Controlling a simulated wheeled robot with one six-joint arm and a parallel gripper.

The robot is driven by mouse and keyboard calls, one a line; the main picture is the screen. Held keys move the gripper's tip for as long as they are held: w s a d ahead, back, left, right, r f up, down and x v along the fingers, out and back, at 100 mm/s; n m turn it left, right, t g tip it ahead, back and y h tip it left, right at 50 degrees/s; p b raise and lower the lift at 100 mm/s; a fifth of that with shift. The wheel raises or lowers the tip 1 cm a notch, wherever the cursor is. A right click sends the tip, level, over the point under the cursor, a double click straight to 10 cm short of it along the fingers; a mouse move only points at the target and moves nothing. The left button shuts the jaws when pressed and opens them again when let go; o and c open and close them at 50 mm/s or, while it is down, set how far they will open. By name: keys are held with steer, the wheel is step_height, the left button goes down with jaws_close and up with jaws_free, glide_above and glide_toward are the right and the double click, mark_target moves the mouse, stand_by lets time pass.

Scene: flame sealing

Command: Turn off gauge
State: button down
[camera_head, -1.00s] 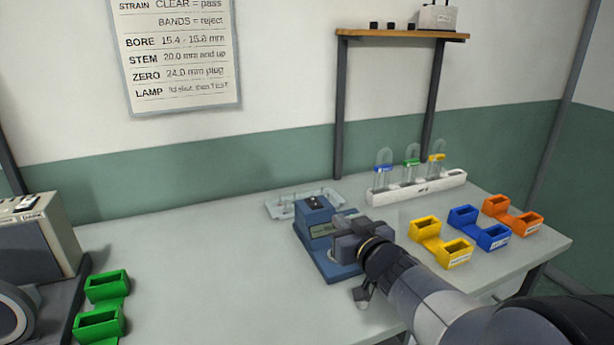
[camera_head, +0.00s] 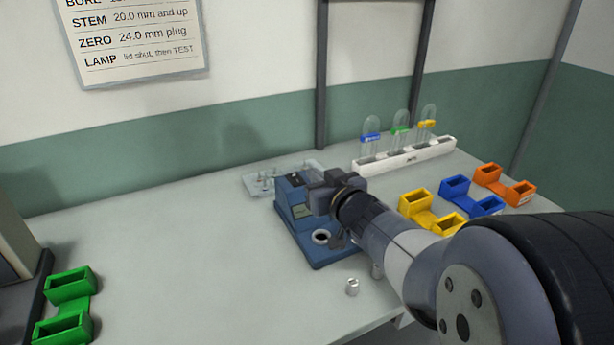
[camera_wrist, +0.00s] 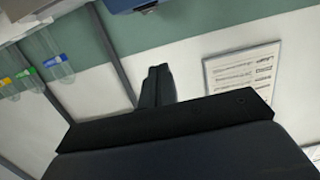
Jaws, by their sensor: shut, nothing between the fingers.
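A blue edge at the top of the wrist view may be the gauge.
A small metal plug (camera_head: 352,287) stands near the table's front edge. A clear tray (camera_head: 262,185) lies behind the gauge. A white rack (camera_head: 410,157) with capped tubes stands at back right. Yellow (camera_head: 416,203), blue (camera_head: 470,197) and orange (camera_head: 505,186) holders are right; a green one (camera_head: 70,287) is left.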

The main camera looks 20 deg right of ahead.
glide_above(297, 181)
steer(key=shift+s+d+f+b, duration=0.15)
steer(key=shift+s+f+b, duration=0.3)
steer(key=shift+f, duration=0.2)
steer(key=shift+w+f+b, duration=0.2)
steer(key=shift+f+b, duration=0.3)
steer(key=shift+f, duration=1.45)
steer(key=shift+w+r+g+p, duration=0.15)
steer(key=shift+g+p, duration=0.15)
steer(key=shift+p, duration=1)
steer(key=shift+f, duration=0.35)
steer(key=shift+w+r, duration=0.1)
steer(key=shift+r, duration=0.4)
step_height(297, 181, up, 4)
steer(key=p, duration=0.3)
steer(key=r+v, duration=0.1)
steer(key=v, duration=0.8)
steer(key=shift+p, duration=0.3)
